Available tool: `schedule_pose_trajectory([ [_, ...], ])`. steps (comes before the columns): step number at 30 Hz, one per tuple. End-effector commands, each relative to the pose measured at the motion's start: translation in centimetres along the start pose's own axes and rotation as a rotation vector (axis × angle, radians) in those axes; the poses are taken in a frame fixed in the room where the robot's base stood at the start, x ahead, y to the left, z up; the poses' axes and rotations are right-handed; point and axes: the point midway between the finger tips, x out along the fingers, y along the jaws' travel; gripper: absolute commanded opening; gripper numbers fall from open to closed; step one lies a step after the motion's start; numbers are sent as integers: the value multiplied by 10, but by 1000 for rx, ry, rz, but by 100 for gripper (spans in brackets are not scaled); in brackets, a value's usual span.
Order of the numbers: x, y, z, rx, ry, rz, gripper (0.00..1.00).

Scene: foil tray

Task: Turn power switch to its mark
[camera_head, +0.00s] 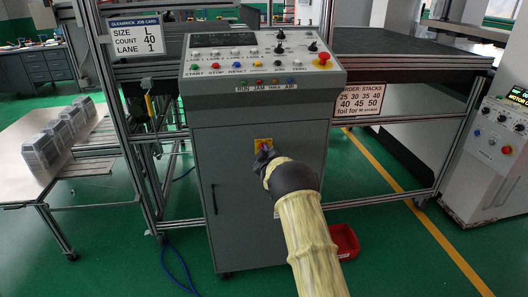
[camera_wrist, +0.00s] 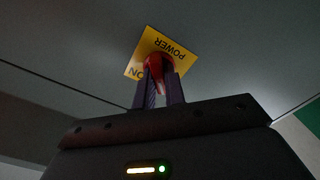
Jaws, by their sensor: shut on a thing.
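The power switch is a red knob (camera_wrist: 158,64) on a yellow plate (camera_wrist: 179,67) lettered "POWER" and "ON" in the wrist view. The plate also shows on the front of the grey cabinet in the head view (camera_head: 262,141). My gripper (camera_wrist: 160,78) is shut on the red knob, with one dark finger on each side of it. In the head view my gripper (camera_head: 263,153) reaches up to the plate and hides most of the knob. The knob's mark and exact angle cannot be made out.
The grey control cabinet (camera_head: 228,151) carries a sloped panel (camera_head: 225,68) with several buttons and knobs, including a red emergency button (camera_head: 323,57). A red bin (camera_head: 345,242) lies on the floor at the right. Foil trays (camera_head: 62,134) stack on a table at the left.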

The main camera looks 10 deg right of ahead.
Motion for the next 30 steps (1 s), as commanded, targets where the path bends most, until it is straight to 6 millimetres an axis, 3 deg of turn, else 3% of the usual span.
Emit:
schedule_pose_trajectory([
  [11,0,-1,3,187,0,0,0],
  [30,0,2,4,779,0,1,0],
])
